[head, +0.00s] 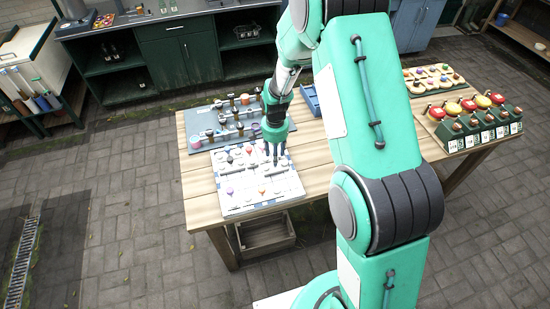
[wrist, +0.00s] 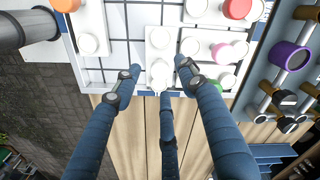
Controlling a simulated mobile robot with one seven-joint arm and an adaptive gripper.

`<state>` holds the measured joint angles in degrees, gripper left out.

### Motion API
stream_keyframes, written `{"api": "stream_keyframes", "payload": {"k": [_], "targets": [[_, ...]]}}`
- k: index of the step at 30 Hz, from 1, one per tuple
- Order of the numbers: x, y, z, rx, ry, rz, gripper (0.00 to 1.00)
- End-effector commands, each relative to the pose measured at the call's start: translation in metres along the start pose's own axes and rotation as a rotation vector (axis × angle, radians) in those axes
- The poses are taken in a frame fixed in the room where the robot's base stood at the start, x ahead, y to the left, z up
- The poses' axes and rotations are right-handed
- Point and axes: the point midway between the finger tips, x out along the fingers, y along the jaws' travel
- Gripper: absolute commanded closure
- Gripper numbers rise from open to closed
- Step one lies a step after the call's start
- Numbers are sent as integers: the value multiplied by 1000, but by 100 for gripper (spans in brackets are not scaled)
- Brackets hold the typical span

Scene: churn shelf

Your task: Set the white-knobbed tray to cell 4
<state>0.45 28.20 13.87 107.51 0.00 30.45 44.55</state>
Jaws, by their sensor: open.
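A white board with dark grid lines (head: 233,207) lies on the table's near left part and fills the top of the wrist view. White trays with round knobs sit on it. A tray with white knobs (wrist: 160,40) shows ahead of my fingertips in the wrist view, with one white knob (wrist: 160,69) between them. My gripper (head: 275,158) is over the board; its blue fingers (wrist: 157,80) are spread open. I cannot tell whether they touch the knob. Cell numbers are not legible.
A grey-blue rack with dark upright handles (head: 200,122) is behind the board. A green block with red and yellow tops (head: 480,128) and a board of round pieces (head: 432,78) stand right. Bare wood (head: 312,155) lies right of the board.

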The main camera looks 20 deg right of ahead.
Motion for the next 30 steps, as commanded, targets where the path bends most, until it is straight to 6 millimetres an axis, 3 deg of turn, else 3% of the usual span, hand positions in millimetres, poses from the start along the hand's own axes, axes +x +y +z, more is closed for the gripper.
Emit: {"api": "stream_keyframes", "payload": {"k": [6,18,20,25,30], "targets": [[18,0,0,0,0,0,58],[23,0,0,0,0,0,58],[23,0,0,0,0,0,66],[22,0,0,0,0,0,100],[22,0,0,0,0,0,100]]}}
